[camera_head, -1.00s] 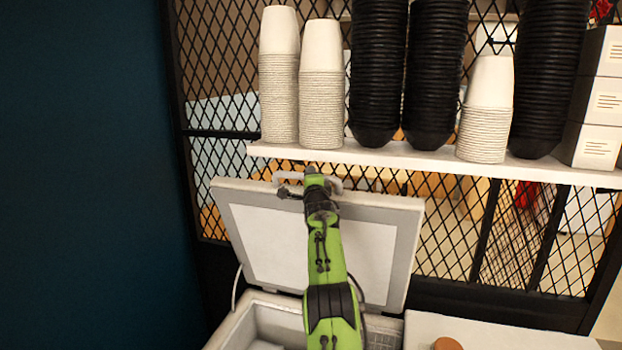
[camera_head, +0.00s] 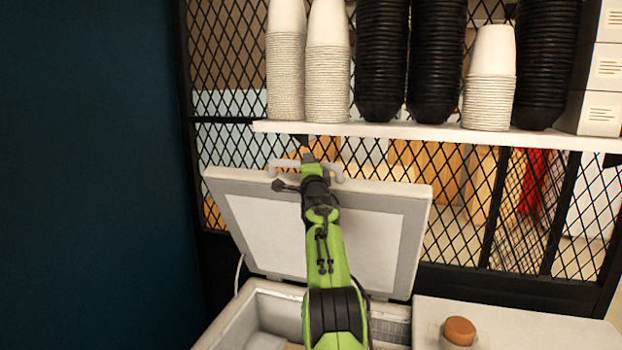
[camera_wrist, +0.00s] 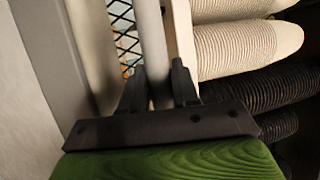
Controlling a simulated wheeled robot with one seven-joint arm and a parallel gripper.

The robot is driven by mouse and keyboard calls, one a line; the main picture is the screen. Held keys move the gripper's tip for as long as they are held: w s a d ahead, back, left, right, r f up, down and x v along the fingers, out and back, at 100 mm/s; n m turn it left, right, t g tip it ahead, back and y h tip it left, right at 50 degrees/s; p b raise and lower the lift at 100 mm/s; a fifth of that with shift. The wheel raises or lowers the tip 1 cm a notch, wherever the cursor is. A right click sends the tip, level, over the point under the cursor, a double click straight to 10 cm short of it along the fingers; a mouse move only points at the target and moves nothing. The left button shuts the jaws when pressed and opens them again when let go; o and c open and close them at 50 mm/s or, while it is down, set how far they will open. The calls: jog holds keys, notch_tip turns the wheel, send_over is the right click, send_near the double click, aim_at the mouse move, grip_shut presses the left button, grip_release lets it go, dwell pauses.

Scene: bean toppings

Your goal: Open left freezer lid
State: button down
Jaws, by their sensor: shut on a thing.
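The left freezer lid (camera_head: 380,225) stands raised, leaning back toward the mesh behind it, with its pale inner panel facing me. The open freezer box (camera_head: 250,318) shows below it. A light handle (camera_head: 287,164) runs along the lid's top edge. My gripper (camera_head: 306,160) is at that handle, reached by my green arm from below. In the wrist view, the two dark fingers of my gripper (camera_wrist: 158,85) are shut around the pale handle bar (camera_wrist: 152,45). The lid edge (camera_wrist: 52,50) shows to the left of it.
A white shelf (camera_head: 400,132) with stacks of white cups (camera_head: 286,75) and black bowls (camera_head: 380,65) is just above the lid. A black mesh (camera_head: 225,90) stands behind. A closed white lid (camera_head: 530,320) with a brown-topped jar (camera_head: 459,332) is at the right.

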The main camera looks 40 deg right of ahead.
jog(key=shift+s+a+f+b, duration=0.4)
jog(key=shift+a+f+b, duration=0.1)
jog(key=shift+a+b, duration=0.25)
jog(key=c, duration=0.9)
grip_release()
jog(key=shift+r, duration=0.1)
jog(key=b+v, duration=0.3)
jog(key=v, duration=0.2)
jog(key=b+v, duration=0.3)
jog(key=v, duration=0.2)
jog(key=b+v, duration=0.3)
jog(key=v, duration=0.2)
jog(key=shift+s+a+f, duration=0.2)
jog(key=shift+a+f, duration=0.05)
jog(key=shift+f, duration=0.1)
